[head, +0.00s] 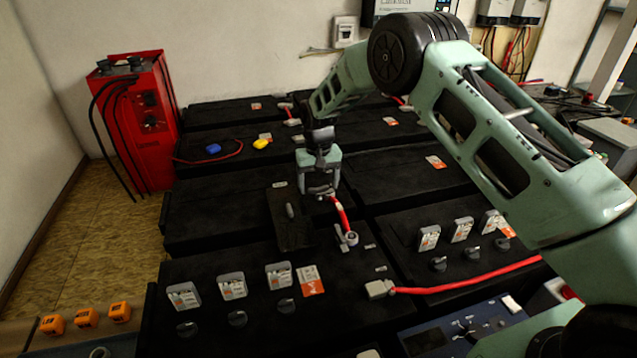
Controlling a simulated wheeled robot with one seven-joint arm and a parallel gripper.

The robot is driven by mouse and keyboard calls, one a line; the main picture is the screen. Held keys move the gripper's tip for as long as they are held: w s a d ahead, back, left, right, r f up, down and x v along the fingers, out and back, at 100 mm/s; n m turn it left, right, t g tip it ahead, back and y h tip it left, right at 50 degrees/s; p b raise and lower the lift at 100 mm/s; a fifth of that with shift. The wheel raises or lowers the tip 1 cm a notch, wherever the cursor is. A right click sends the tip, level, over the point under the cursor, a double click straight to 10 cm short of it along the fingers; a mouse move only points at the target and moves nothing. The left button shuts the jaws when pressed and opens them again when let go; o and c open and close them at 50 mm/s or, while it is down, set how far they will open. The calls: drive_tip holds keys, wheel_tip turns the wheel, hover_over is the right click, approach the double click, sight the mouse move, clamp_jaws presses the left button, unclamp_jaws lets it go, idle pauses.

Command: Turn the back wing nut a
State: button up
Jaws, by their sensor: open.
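My gripper (319,190) points down over the black batteries in the middle of the head view, at the far end of a short red cable (341,214). Its jaws are open, and the fingertips are small and dark. The cable runs forward from beneath the gripper to a grey metal terminal fitting (348,239). A back wing nut cannot be made out; the gripper covers the cable's far end. I cannot tell whether the fingers touch anything there.
A dark plate (301,235) with a grey piece on it lies left of the cable. A red charger unit (150,120) stands at back left. A long red cable (465,284) crosses front right.

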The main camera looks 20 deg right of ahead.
wheel_tip(320, 180, up, 17)
drive_tip(key=shift+r, duration=0.2)
idle(0.3)
drive_tip(key=s+a+r+n+p, duration=0.1)
drive_tip(key=s+a+r, duration=0.25)
drive_tip(key=s, duration=0.35)
drive_tip(key=s+a+r+n+y+p, duration=0.15)
drive_tip(key=s+a, duration=0.25)
drive_tip(key=s, duration=0.4)
drive_tip(key=s+a+r+n, duration=0.2)
drive_tip(key=s+a+r, duration=0.1)
drive_tip(key=s, duration=0.4)
drive_tip(key=s+d+f+n+p, duration=0.1)
drive_tip(key=s+d+n+p, duration=0.1)
drive_tip(key=s, duration=2.1)
drive_tip(key=shift+d+f+n+h, duration=0.2)
drive_tip(key=shift+d+n+h, duration=0.35)
drive_tip(key=shift+d, duration=0.55)
drive_tip(key=shift+s, duration=0.15)
